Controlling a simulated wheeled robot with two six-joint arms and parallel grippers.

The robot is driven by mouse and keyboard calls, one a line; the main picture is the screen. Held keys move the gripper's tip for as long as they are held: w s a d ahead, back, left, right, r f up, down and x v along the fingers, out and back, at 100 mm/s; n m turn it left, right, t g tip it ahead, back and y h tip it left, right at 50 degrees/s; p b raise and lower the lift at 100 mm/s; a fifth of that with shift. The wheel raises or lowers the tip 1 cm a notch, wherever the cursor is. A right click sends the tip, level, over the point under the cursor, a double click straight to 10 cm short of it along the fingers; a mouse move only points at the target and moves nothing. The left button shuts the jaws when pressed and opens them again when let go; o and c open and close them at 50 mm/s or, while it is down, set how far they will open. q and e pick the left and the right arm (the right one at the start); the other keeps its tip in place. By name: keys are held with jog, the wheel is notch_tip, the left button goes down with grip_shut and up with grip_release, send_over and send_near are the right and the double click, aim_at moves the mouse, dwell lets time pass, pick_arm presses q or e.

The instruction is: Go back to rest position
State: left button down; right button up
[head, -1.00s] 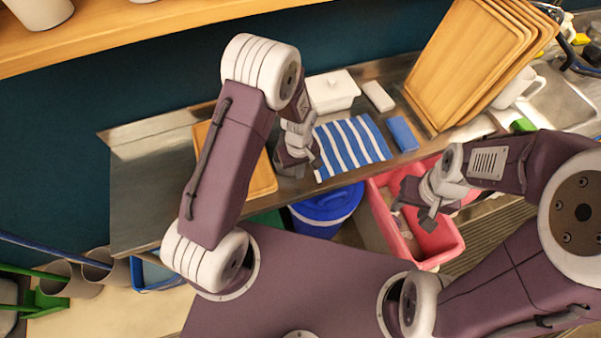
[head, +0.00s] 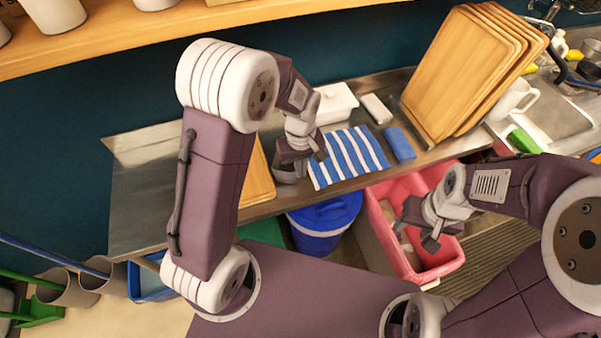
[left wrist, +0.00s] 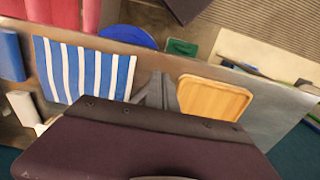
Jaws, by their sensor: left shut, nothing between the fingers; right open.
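My left gripper (head: 304,166) is shut and empty. In the head view it hangs over the steel counter's front edge, beside the left end of a blue-and-white striped cloth (head: 350,157). In the left wrist view the left gripper (left wrist: 157,88) shows between the striped cloth (left wrist: 85,72) and a wooden board (left wrist: 213,98). My right gripper (head: 420,225) is open and empty, above the pink bin (head: 436,272). My left arm bends high over the wooden board (head: 258,180) in the head view and hides part of it.
On the steel counter (head: 150,195) are a white lidded dish (head: 335,103), a blue sponge (head: 400,144) and a stack of wooden trays (head: 460,70). A blue lidded bucket (head: 325,222) stands below. A wooden shelf (head: 200,20) runs above.

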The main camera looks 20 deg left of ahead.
pick_arm(q)
jog(key=shift+w+a+f, duration=0.15)
jog(key=shift+w+a, duration=0.05)
jog(key=shift+w, duration=0.05)
pick_arm(e)
jog(key=shift+w+a, duration=0.2)
jog(key=shift+w, duration=0.05)
jog(key=shift+f, duration=0.1)
pick_arm(q)
jog(key=s+a+f+m+b, duration=0.1)
jog(key=s+a+m+b, duration=0.1)
jog(key=s, duration=0.3)
jog(key=s+a+f+m+t+b, duration=0.1)
jog(key=s+a+m+b, duration=0.2)
jog(key=s, duration=0.3)
jog(key=shift+a+m, duration=0.15)
jog(key=shift+m, duration=0.75)
pick_arm(e)
notch_tip(320, 180, down, 5)
